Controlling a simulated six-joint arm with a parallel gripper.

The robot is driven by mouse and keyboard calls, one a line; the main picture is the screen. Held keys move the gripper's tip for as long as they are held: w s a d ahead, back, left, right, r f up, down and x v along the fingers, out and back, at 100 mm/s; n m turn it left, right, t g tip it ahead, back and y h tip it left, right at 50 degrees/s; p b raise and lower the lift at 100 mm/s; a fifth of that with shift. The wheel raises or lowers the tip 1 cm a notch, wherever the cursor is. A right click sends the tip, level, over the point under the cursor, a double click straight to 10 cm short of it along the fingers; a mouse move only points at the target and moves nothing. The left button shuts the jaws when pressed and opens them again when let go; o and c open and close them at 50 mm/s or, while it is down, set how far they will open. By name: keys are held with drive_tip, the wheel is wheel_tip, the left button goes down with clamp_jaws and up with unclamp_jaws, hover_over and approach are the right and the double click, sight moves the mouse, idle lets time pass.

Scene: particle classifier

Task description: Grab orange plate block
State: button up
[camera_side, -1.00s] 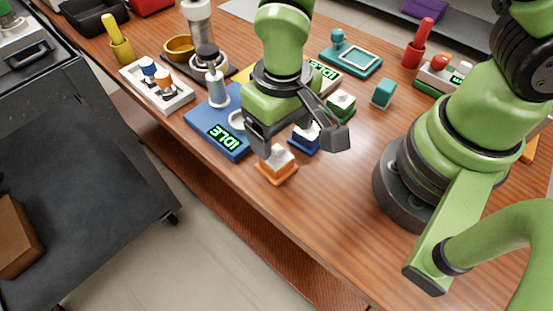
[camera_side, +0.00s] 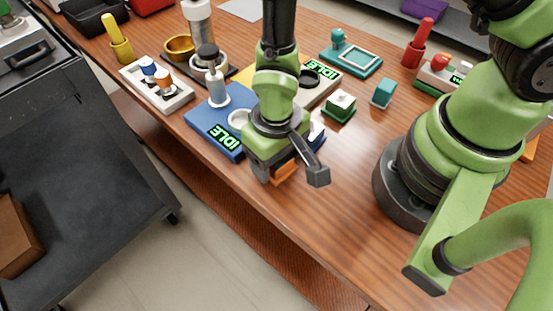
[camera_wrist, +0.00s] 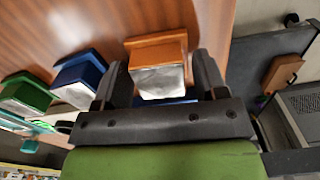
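The orange plate block (camera_side: 285,175) is at the table's front edge, mostly hidden behind my gripper in the side view. In the wrist view the orange plate block (camera_wrist: 156,41) shows its orange plate and a pale top, lying between and a little beyond my fingers. My gripper (camera_side: 290,174) is open and low over the block, one finger on each side. In the wrist view my gripper (camera_wrist: 163,75) shows both fingers apart, with visible gaps to the block. Contact cannot be told.
A blue plate block (camera_wrist: 82,77) and a green plate block (camera_wrist: 27,94) stand to the left in the wrist view. The blue IDLE station (camera_side: 213,118) is behind my gripper. A teal cube (camera_side: 383,93) stands farther right.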

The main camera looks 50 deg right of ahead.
drive_tip(key=c, duration=0.8)
drive_tip(key=shift+r, duration=0.15)
